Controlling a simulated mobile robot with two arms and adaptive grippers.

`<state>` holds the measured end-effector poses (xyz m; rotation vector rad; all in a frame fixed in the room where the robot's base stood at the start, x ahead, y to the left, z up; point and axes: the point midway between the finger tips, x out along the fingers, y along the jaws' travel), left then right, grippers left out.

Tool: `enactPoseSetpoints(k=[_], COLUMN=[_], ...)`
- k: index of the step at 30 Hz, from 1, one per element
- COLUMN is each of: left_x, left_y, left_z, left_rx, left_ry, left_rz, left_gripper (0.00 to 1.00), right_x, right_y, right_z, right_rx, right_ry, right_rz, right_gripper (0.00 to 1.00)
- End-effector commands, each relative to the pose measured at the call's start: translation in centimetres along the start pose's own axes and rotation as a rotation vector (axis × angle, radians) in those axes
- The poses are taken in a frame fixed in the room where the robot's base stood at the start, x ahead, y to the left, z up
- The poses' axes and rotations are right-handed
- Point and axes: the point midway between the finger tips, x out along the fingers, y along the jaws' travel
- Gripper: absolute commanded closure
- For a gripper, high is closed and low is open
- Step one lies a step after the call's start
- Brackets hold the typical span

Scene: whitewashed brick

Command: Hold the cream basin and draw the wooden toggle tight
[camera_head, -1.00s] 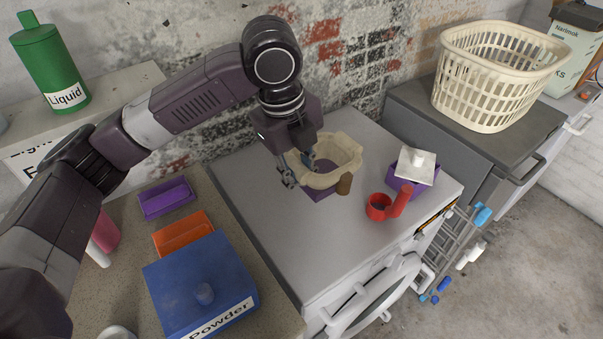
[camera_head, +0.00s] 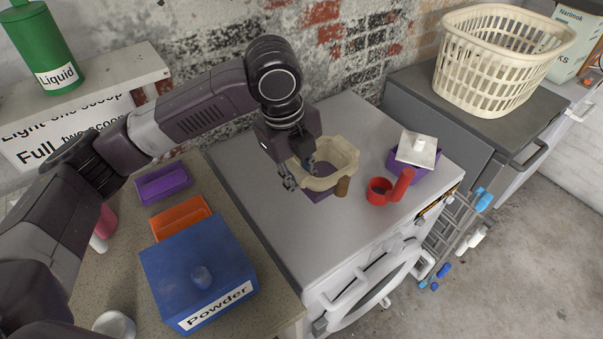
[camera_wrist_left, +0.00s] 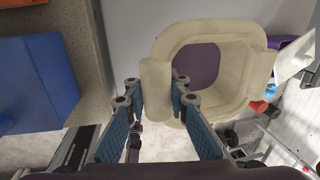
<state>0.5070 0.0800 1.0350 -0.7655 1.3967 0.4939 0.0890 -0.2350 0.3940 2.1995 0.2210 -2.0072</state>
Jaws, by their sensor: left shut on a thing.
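The cream basin (camera_head: 346,152) sits on the white machine top, with purple showing inside and below its front. In the left wrist view the basin (camera_wrist_left: 258,78) opens toward me, and its near side flap lies between my fingers. My left gripper (camera_head: 301,174) is shut on this left side of the basin; it also shows in the left wrist view (camera_wrist_left: 156,92). Any cord is too small to make out. My right gripper is in neither view.
A red scoop (camera_head: 381,190) and a purple box (camera_head: 427,176) with a white lid (camera_head: 416,149) stand right of the basin. A blue powder box (camera_head: 200,265) and orange tray (camera_head: 181,217) lie on the left counter. Clear machine top lies in front of the basin.

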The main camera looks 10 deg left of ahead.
Motion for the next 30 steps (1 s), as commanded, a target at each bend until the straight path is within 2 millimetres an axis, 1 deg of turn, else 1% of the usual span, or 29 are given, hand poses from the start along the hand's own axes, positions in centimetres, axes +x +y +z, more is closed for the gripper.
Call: enactPoseSetpoints(k=[30], left_x=[6.2], left_y=[1.0], left_z=[0.0], left_rx=[0.000], left_ry=[0.000], left_rz=[0.001], left_gripper=[1.00], right_x=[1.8], right_y=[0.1], right_z=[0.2], right_rx=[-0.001], right_ry=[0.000], right_rz=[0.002], right_gripper=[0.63])
